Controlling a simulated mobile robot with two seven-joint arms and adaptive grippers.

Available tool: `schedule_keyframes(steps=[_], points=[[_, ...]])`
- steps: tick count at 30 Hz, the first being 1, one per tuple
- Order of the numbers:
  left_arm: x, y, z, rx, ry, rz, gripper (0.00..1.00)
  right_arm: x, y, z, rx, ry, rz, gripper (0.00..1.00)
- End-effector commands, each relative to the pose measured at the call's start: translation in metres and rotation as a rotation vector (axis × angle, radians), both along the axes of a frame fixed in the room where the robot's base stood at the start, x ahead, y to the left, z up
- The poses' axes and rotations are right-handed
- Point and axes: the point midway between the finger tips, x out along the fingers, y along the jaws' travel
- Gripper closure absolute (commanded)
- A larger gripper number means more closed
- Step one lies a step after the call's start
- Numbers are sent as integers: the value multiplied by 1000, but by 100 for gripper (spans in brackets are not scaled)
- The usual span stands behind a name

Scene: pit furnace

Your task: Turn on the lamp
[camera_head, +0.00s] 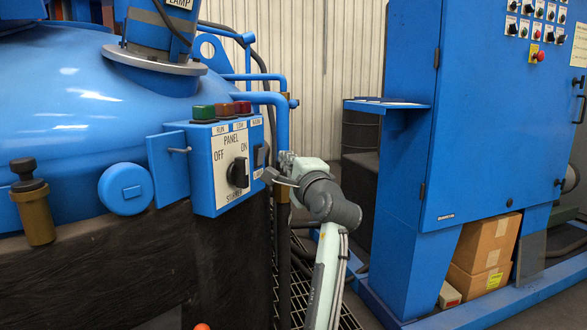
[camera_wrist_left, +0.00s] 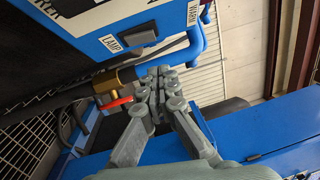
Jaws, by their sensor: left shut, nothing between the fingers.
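A blue control panel (camera_head: 213,180) with a big black rotary switch (camera_head: 238,172) marked OFF and ON sits left of my left gripper (camera_head: 272,176). A black rocker switch (camera_head: 262,156) is on its right-hand face. In the left wrist view a black switch (camera_wrist_left: 142,38) sits beside a LAMP label (camera_wrist_left: 112,43); I cannot tell its position. A blue cylinder with a LAMP label (camera_head: 160,28) stands on the vessel, cut off at the top. My left gripper also shows in the wrist view (camera_wrist_left: 165,78); its fingers are together, empty, apart from the switch. My right gripper is out of view.
Green, brown and red buttons (camera_head: 223,110) line the panel's top. A red-handled valve (camera_wrist_left: 115,104) and blue pipes lie close to my gripper. A blue cabinet (camera_head: 480,120) stands at the right, with cardboard boxes (camera_head: 487,243) below. The blue vessel (camera_head: 70,100) fills the left.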

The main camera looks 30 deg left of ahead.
Motion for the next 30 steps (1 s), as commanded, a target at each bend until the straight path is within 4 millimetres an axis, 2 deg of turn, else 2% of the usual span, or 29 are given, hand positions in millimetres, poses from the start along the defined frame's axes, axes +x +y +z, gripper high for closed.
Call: schedule_keyframes(steps=[3, 10, 26, 30], points=[[13, 19, 3, 1, -1, 2, 100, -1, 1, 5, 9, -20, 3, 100], [9, 47, 6, 0, 0, 1, 100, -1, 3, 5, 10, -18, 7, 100], [8, 53, 8, -2, 1, -1, 100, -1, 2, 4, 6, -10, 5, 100], [8, 55, 10, -18, -1, -1, 100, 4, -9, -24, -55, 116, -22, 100]])
